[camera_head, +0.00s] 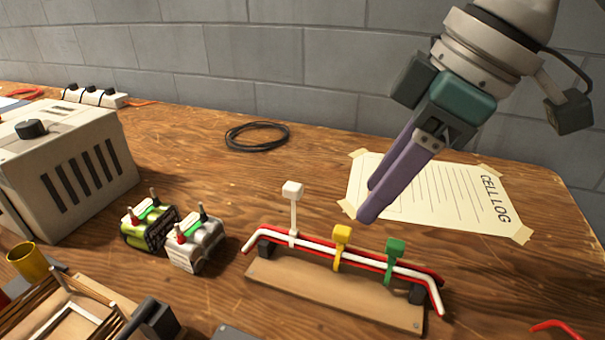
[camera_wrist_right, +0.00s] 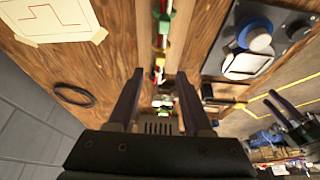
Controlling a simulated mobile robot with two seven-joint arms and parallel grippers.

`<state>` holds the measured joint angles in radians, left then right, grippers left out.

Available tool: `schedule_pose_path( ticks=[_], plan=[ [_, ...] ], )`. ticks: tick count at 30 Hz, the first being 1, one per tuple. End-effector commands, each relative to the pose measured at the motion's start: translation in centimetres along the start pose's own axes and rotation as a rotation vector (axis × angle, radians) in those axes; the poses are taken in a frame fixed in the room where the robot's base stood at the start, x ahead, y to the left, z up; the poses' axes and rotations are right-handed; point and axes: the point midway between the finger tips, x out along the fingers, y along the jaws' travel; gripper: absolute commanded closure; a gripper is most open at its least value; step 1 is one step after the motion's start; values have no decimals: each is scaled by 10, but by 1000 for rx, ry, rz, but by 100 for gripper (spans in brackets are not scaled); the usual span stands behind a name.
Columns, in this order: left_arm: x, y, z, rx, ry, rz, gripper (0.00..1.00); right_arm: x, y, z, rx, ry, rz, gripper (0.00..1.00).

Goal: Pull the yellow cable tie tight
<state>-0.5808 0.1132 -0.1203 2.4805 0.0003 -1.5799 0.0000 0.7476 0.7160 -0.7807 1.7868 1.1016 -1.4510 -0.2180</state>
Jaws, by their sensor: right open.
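The yellow cable tie (camera_head: 342,234) is the middle one of three ties around a red and white cable bundle (camera_head: 315,247). Its square head stands just above the cables, and its strap shows down the front side. It also shows in the right wrist view (camera_wrist_right: 164,27), small. The white tie (camera_head: 293,190), to its left, has its head high above the bundle. The green tie (camera_head: 396,246), to its right, has its head low. My right gripper (camera_head: 370,202) is open and empty, its purple fingers above and behind the yellow and green ties.
The bundle lies along a wooden board (camera_head: 335,293). Two battery blocks (camera_head: 192,248) stand to its left, beyond them a beige vented box (camera_head: 75,165). A taped paper sheet (camera_head: 435,190) and a black cable coil (camera_head: 257,137) lie behind, near the block wall.

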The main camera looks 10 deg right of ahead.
Motion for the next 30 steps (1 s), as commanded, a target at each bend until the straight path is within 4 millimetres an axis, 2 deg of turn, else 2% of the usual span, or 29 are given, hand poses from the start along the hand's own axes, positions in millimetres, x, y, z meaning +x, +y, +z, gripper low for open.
schedule_pose_path(
  ticks=[1, 3, 9, 20, 30],
  plan=[
    [6, 0, 2, -1, 0, 1, 46, 14, -1, 1, -1, 0, -3, 50],
    [10, 1, 3, -1, 0, 1, 46, 27, -1, 1, -1, -1, -2, 50],
    [16, 1, 5, 0, 1, 0, 46, 52, 0, 1, -1, 0, 0, 50],
    [17, -2, 6, 8, -1, -6, 46, 57, 0, 0, -2, 0, 1, 50],
    [17, -2, 6, 10, -1, -8, 46, 57, 0, 0, -2, 1, 1, 87]
  ],
)
